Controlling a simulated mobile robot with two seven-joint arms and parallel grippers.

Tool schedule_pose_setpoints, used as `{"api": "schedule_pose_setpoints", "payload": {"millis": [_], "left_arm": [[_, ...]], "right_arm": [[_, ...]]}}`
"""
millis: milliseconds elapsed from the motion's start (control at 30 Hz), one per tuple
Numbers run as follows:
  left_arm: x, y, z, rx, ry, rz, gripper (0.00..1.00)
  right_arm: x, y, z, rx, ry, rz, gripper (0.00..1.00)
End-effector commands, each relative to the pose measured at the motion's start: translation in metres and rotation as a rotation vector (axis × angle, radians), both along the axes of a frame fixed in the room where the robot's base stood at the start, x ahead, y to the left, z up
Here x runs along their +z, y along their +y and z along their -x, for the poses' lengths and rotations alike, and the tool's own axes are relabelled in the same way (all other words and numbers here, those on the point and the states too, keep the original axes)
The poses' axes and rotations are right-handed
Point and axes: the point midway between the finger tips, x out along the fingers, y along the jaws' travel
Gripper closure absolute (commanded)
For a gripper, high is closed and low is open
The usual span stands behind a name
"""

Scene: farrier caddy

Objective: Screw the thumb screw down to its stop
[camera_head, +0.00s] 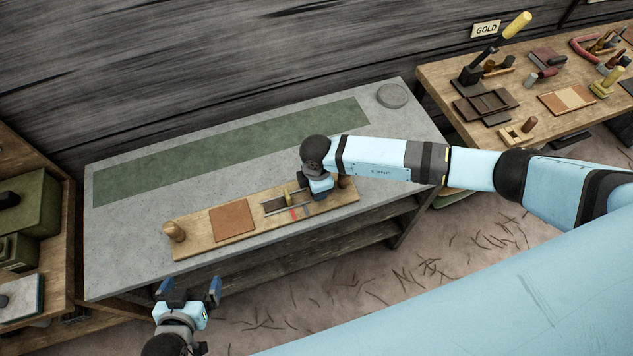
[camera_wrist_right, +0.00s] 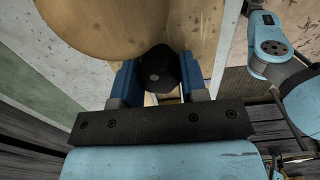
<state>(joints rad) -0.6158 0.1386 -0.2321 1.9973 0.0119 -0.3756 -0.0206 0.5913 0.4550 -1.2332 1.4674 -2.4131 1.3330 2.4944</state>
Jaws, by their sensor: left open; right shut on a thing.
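The thumb screw (camera_wrist_right: 158,68) is a dark, rounded knob with a small grey spot on top, seen in the right wrist view. My right gripper (camera_head: 318,188) is over the right part of the wooden board (camera_head: 190,239) on the grey bench. Its two blue fingers (camera_wrist_right: 160,84) are shut on the knob, one on each side. The screw's shank and seat are hidden, so I cannot tell how deep it sits. My left gripper (camera_head: 189,288) is open and empty, in front of the bench's near edge, apart from the board.
The board carries a brown leather patch (camera_head: 232,220) and a wooden knob (camera_head: 174,231) at its left end. A green mat strip (camera_head: 230,150) and a round grey dish (camera_head: 392,96) lie behind. A tool-covered table (camera_head: 440,80) stands at right. The bench's left part is clear.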

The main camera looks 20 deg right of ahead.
Motion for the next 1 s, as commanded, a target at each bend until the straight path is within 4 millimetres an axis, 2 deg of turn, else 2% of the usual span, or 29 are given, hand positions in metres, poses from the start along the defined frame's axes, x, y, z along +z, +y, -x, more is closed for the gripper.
{"api": "schedule_pose_setpoints", "payload": {"millis": [167, 267, 467, 600, 733, 1000], "left_arm": [[-0.002, -0.001, 0.001, -0.001, 0.004, -0.001, 0.00], [0.005, 0.000, 0.002, -0.002, 0.009, -0.001, 0.00], [0.032, -0.001, 0.002, -0.002, 0.009, -0.001, 0.00], [0.030, -0.001, 0.000, -0.002, -0.001, 0.001, 0.00], [0.029, -0.001, 0.000, -0.002, 0.000, 0.001, 0.00], [0.025, 0.000, 0.001, -0.002, 0.007, -0.001, 0.00]], "right_arm": [[0.000, 0.000, 0.000, -0.003, 0.000, 0.000, 0.93], [0.002, 0.000, 0.001, -0.080, 0.003, -0.001, 0.93], [0.004, 0.001, 0.002, -0.419, 0.006, 0.000, 0.93], [-0.003, 0.002, 0.002, -0.653, 0.005, -0.003, 0.93], [-0.003, 0.001, 0.001, -0.713, 0.003, -0.001, 0.93], [-0.002, 0.000, 0.001, -0.703, 0.001, 0.001, 0.93]]}}
